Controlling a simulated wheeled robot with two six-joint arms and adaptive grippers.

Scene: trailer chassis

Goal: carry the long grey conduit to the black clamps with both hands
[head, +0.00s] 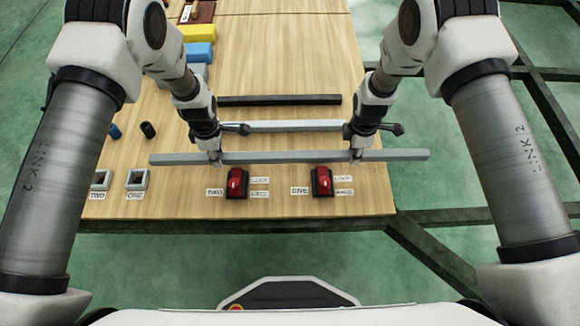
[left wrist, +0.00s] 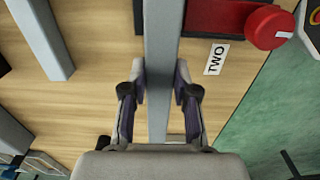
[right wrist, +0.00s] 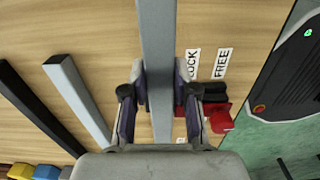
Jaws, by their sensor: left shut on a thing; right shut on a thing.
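The long grey conduit (head: 290,157) lies crosswise in the head view, its right end past the table's right edge. My left gripper (head: 216,160) is shut on it left of its middle; the left wrist view shows the conduit (left wrist: 162,40) between the fingers. My right gripper (head: 355,157) is shut on it toward its right end, as the conduit (right wrist: 157,40) in the right wrist view shows. Two black clamps with red parts, one by label TWO (head: 237,182) and one by label ONE (head: 322,181), stand nearer me. The conduit's height above the table is hard to tell.
A shorter light grey bar (head: 290,126) and a black bar (head: 280,100) lie beyond the conduit. Two small square sockets (head: 101,179) (head: 137,179), small cylinders (head: 147,130), and blue (head: 200,53) and yellow (head: 196,32) blocks are at left. The wooden table (head: 290,50) is clear toward the back.

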